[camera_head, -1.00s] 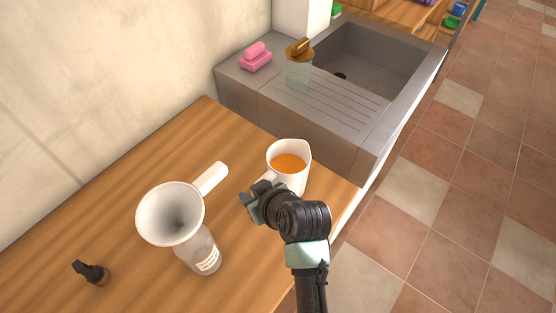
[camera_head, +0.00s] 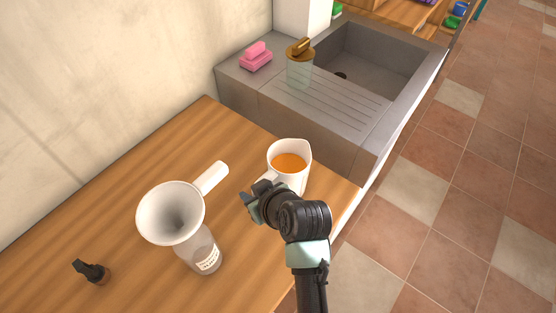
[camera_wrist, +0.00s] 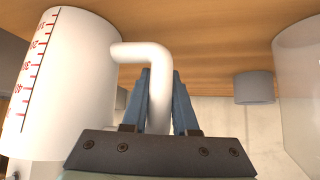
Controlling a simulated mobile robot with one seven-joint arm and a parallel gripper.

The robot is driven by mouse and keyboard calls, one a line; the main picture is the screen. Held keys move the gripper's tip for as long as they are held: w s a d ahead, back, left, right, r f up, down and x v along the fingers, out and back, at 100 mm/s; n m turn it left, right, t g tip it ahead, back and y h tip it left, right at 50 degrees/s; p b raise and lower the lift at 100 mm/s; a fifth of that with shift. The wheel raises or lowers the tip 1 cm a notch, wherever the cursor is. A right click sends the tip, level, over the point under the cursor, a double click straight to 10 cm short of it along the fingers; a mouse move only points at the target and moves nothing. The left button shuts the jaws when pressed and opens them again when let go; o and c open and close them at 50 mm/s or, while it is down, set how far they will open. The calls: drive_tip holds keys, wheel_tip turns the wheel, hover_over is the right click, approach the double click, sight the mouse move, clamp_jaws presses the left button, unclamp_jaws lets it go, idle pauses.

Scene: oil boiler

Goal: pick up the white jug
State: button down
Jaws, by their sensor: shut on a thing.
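The white jug (camera_head: 289,157) stands upright on the wooden counter near the sink, with orange liquid inside. In the wrist view the jug (camera_wrist: 70,75) shows red measuring marks on its side, and its white handle (camera_wrist: 160,70) runs between the fingers. My gripper (camera_wrist: 160,100) is shut on the jug's handle.
A glass bottle (camera_head: 205,256) with a white funnel (camera_head: 172,212) in it stands to the left. A small dark dropper cap (camera_head: 91,271) is at the counter's lower left. The grey stone sink (camera_head: 330,125) holds pink soap (camera_head: 256,57) and a glass dispenser (camera_head: 300,68).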

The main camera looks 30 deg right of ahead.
drive_tip(key=shift+r, duration=0.1)
wheel_tip(320, 180, up, 18)
drive_tip(key=p, duration=0.3)
idle(0.3)
idle(0.7)
